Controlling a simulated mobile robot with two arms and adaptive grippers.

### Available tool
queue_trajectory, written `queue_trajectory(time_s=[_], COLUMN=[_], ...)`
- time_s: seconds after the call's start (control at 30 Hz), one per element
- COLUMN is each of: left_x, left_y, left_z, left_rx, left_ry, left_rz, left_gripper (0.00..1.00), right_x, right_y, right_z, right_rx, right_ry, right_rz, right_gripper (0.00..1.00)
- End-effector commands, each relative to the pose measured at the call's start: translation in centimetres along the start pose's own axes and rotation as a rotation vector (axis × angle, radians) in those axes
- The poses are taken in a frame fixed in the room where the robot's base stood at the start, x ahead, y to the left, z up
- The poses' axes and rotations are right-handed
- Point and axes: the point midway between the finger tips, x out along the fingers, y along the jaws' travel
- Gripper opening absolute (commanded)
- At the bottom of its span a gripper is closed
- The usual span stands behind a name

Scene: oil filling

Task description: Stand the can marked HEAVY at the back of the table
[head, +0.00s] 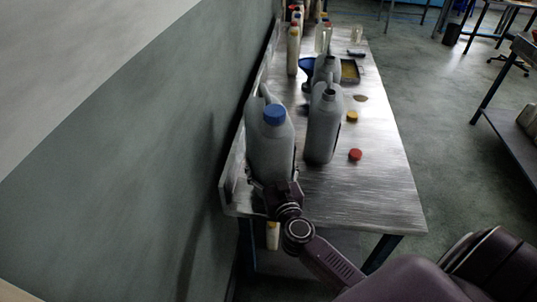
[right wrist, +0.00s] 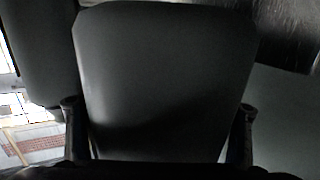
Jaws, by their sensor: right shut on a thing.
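A grey can with a blue cap (head: 268,145) stands upright at the near left corner of the table, close to the wall. My right gripper (head: 280,190) is shut on its lower near side. In the right wrist view the dark can body (right wrist: 165,80) fills the space between the two fingers. Whether its base touches the table is hidden. A second grey can (head: 323,130), uncapped, stands to its right, and another grey can (head: 328,68) is behind. No HEAVY mark is legible on any can. My left gripper is not in view.
A red cap (head: 355,155) and a yellow cap (head: 352,117) lie there. The wall borders the left.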

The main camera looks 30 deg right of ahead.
Motion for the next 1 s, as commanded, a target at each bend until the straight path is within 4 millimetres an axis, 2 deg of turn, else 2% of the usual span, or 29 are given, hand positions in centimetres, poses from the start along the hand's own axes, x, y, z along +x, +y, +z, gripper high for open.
queue_trajectory(time_s=[0.03, 0.13, 0.53, 0.83, 1.0], left_x=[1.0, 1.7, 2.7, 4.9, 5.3], left_y=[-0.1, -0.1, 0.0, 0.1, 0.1], left_z=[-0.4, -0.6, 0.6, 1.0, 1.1], left_rx=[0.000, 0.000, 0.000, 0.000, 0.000], left_ry=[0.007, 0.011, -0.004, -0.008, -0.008], left_rz=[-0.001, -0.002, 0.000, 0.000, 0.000], left_gripper=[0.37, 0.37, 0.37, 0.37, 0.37], right_x=[0.3, 0.3, 0.4, 0.6, 0.7], right_y=[-0.1, -0.1, 0.0, 0.0, 0.0], right_z=[0.3, 1.5, 3.1, 6.3, 7.0], right_rx=[0.000, 0.001, 0.000, -0.001, 0.000], right_ry=[0.017, 0.017, 0.019, 0.017, 0.019], right_rz=[-0.001, -0.001, 0.000, 0.000, 0.000], right_gripper=[0.19, 0.19, 0.19, 0.19, 0.19])
